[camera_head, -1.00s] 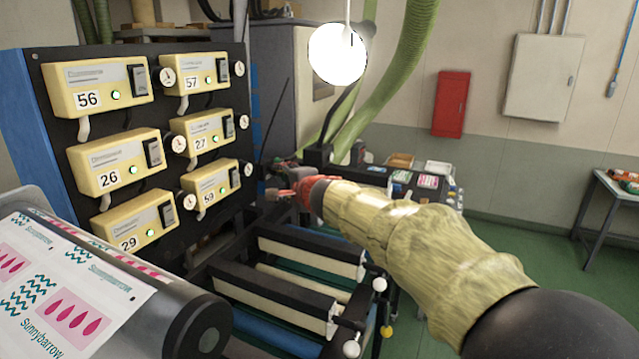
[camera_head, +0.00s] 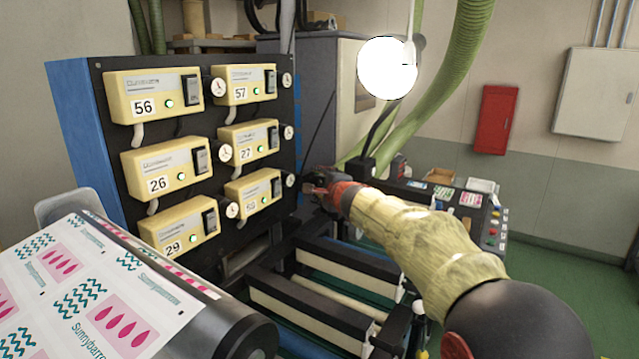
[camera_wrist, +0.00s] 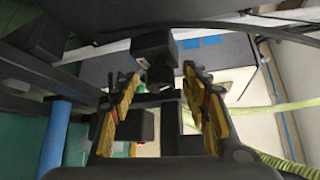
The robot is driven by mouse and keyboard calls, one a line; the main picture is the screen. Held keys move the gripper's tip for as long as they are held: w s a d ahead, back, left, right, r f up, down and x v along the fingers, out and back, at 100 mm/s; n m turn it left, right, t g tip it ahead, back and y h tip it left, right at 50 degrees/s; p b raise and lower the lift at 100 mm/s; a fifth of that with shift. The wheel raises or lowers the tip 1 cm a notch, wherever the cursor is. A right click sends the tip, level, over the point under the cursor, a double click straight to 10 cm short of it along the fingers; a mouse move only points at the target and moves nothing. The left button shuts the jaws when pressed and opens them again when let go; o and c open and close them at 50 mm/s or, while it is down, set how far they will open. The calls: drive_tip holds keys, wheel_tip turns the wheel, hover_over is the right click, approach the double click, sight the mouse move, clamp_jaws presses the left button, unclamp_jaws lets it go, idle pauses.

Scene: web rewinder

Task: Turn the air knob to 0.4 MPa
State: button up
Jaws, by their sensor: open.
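My gripper (camera_head: 318,190) is at the right edge of the black panel, at the height of the lowest yellow boxes. In the wrist view my gripper (camera_wrist: 160,76) is open, its two yellow-edged fingers spread apart. A dark, blocky knob-like part (camera_wrist: 153,45) on a narrower stem shows between and beyond the fingertips, with visible space on both sides. It may be the air knob; I cannot tell for sure. In the head view the knob is not distinguishable behind my gripper. No pressure scale can be read.
The black panel (camera_head: 112,85) carries several yellow numbered boxes and small round white dials, such as one dial (camera_head: 290,180) near my gripper. A printed web roll (camera_head: 110,290) fills the lower left. Frame bars (camera_head: 345,265) lie below my arm. A red cabinet (camera_head: 496,120) hangs on the far wall.

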drive_tip(key=shift+c, duration=1.2)
drive_tip(key=c, duration=0.9)
